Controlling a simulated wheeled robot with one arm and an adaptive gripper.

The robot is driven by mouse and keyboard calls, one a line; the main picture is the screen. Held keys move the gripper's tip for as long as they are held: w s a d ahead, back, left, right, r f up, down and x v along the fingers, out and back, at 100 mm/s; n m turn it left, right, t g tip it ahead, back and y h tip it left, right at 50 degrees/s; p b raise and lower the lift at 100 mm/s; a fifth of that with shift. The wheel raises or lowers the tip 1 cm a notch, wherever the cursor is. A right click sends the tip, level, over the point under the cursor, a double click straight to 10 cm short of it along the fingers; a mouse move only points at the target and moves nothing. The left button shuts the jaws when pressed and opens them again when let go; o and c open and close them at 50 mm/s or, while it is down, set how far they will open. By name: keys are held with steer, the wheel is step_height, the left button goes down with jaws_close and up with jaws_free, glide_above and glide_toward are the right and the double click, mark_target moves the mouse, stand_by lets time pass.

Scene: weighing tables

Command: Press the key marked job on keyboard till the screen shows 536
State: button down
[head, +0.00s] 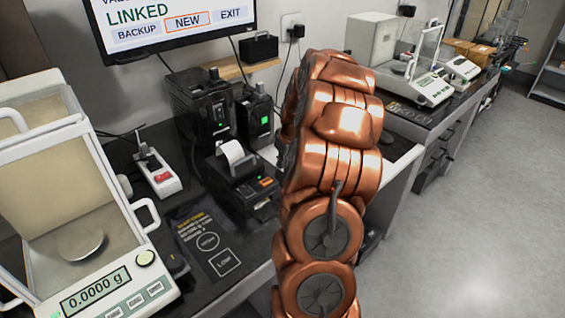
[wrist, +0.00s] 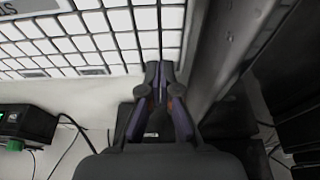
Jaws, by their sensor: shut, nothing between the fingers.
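The screen (head: 165,20) at the top of the head view is cut off by the frame. It reads LINKED, above the buttons BACKUP, NEW and EXIT, with NEW outlined in orange; no number shows in the visible part. In the wrist view, a keyboard (wrist: 105,42) with rows of white keys fills the upper left. A few dark labels lie among the keys; I cannot read any as job. My gripper (wrist: 159,68) is shut and empty, its fingertips at the keyboard's near right edge. I cannot tell whether they touch it. My arm hides the gripper and keyboard in the head view.
A balance (head: 110,283) reading 0.0000 g stands at the left. A small printer (head: 240,180) with paper and a power strip (head: 158,172) stand on the bench. Another balance (head: 433,90) stands at the back right. The floor (head: 480,210) at right is clear.

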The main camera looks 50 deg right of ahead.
steer(key=shift+s+a+f, duration=0.2)
steer(key=shift+f, duration=0.35)
steer(key=r, duration=0.6)
steer(key=shift+d, duration=0.2)
steer(key=v, duration=0.9)
steer(key=shift+w, duration=0.1)
stand_by(0.3)
